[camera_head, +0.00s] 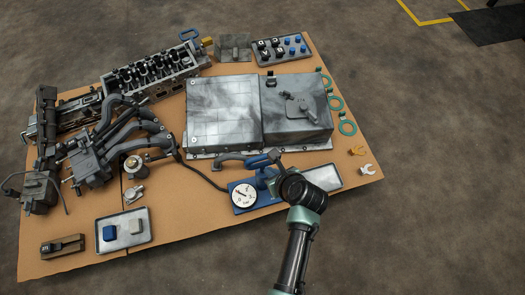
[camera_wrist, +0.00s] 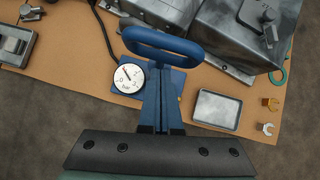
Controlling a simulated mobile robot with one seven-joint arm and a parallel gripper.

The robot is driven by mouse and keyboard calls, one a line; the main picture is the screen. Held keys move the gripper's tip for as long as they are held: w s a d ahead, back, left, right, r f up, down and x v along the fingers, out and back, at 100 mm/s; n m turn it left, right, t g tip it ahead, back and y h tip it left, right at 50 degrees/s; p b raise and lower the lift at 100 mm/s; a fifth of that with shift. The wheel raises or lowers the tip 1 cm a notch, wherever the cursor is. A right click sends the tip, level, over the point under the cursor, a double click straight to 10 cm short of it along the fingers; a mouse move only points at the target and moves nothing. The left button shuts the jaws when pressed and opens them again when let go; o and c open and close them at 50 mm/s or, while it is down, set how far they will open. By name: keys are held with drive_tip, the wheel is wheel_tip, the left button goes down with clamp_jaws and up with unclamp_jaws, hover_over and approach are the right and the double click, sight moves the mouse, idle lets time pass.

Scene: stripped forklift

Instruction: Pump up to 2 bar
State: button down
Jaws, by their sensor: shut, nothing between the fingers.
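The pump has a blue base (camera_head: 240,208) with a round white gauge (camera_head: 243,195) and a blue looped handle (camera_head: 262,160). In the wrist view the looped handle (camera_wrist: 162,44) lies across the top, just beyond the fingers, and the gauge (camera_wrist: 128,79) is to the left. Its thin needle points to the upper left there; the exact reading is too small to tell. My gripper (camera_wrist: 162,80) is shut and empty, with its tips close to the handle's near bar; I cannot tell whether they touch. In the head view my gripper (camera_head: 272,176) partly hides the pump.
A metal tray (camera_head: 326,178) lies right of the pump, with an orange clip (camera_head: 356,151) and a white clip (camera_head: 366,170) beyond. A large grey casing (camera_head: 222,112) stands behind. A black hose (camera_head: 200,176) runs left. Another tray (camera_head: 137,239) holds two blocks.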

drive_tip(key=shift+s+d, duration=0.15)
drive_tip(key=p+v, duration=0.7)
drive_tip(key=v, duration=0.6)
idle(1.8)
drive_tip(key=w+a+f+m, duration=0.1)
drive_tip(key=w+m, duration=0.2)
drive_tip(key=m, duration=1.5)
drive_tip(key=w+a+m, duration=0.2)
drive_tip(key=m, duration=1.5)
drive_tip(key=shift+w+f+m, duration=0.35)
drive_tip(key=shift+w+m, duration=0.05)
